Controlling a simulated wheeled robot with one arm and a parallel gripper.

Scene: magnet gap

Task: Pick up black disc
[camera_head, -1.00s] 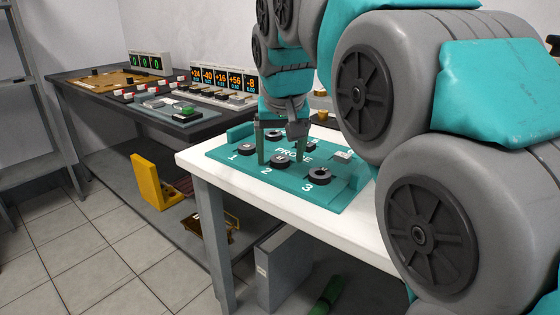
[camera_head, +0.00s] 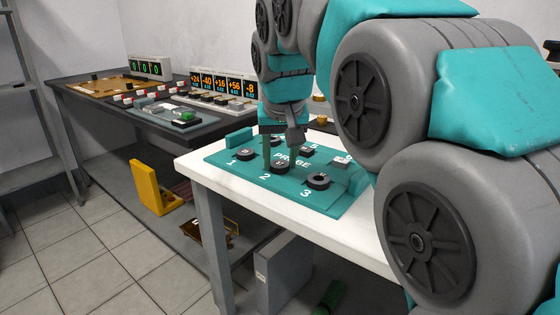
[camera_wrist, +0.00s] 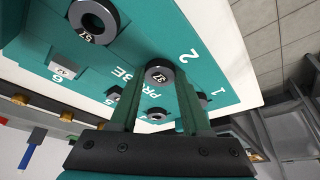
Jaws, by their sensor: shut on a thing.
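A black disc with a light numbered centre (camera_head: 280,167) sits at place 2 of the teal PROBE board (camera_head: 285,193). My gripper (camera_head: 279,157) points down, shut on this disc. In the wrist view, the disc (camera_wrist: 158,72) shows between the two fingertips (camera_wrist: 158,85), low at the board; I cannot tell any gap beneath it. Other black discs sit at place 1 (camera_head: 245,154) and place 3 (camera_head: 318,181), with more in the back row, partly hidden by my gripper.
The board lies on a white table (camera_head: 215,176). A white block (camera_head: 342,161) sits at the board's right. A dark bench (camera_head: 90,92) with displays (camera_head: 222,84) stands at the left. My own arm covers the right side. The table's front strip is clear.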

